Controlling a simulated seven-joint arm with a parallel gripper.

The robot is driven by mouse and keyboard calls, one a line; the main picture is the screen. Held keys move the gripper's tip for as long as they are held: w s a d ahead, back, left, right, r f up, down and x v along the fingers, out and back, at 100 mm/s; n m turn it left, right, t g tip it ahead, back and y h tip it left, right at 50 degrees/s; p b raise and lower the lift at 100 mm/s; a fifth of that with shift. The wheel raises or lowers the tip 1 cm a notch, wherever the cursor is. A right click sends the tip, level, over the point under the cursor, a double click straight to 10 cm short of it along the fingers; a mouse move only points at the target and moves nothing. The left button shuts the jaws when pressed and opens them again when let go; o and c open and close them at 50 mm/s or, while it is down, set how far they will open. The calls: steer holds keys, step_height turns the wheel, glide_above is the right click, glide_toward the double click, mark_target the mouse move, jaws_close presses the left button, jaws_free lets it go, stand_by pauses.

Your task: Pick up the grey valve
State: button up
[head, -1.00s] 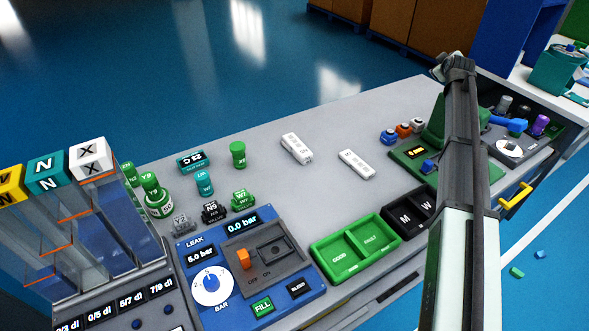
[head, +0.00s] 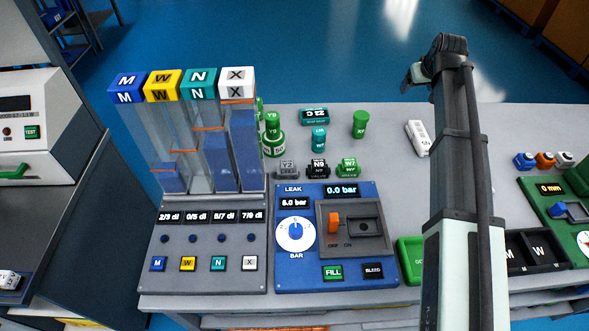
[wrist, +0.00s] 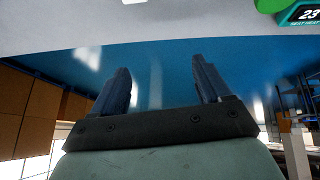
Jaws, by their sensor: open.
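The grey valve (head: 287,168) is a small grey block marked Y2. It sits on the table behind the blue leak panel, at the left end of a short row with a black valve (head: 318,168) and a green valve (head: 348,167). My gripper (wrist: 161,82) shows in the wrist view with its two dark fingers apart and nothing between them. In the head view my arm reaches up on the right, well to the right of and beyond the grey valve. Its fingers are hard to make out there. The grey valve is not visible in the wrist view.
Clear columns with lettered cubes (head: 202,85) stand left of the valves. Green bottles (head: 273,135), a teal cylinder (head: 319,138), a green cylinder (head: 360,124) and a teal display box (head: 314,116) stand behind. A white block (head: 417,138) lies beside my arm.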

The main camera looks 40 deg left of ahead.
steer(key=s+a+f+g+h, duration=0.1)
steer(key=s+a+g, duration=0.1)
steer(key=s+a, duration=0.6)
steer(key=s+a+f+g, duration=0.1)
steer(key=s+a, duration=0.3)
steer(key=s, duration=0.7)
steer(key=g+h, duration=0.2)
steer(key=h, duration=0.1)
glide_toward(287, 164)
steer(key=shift+m, duration=0.4)
steer(key=shift+w+d+f, duration=0.1)
steer(key=shift+f, duration=2.55)
steer(key=shift+w+d+f, duration=0.1)
steer(key=shift+f, duration=2.55)
steer(key=shift+c, duration=0.4)
steer(key=c, duration=0.8)
steer(key=shift+a+r, duration=0.1)
steer(key=shift+c, duration=0.2)
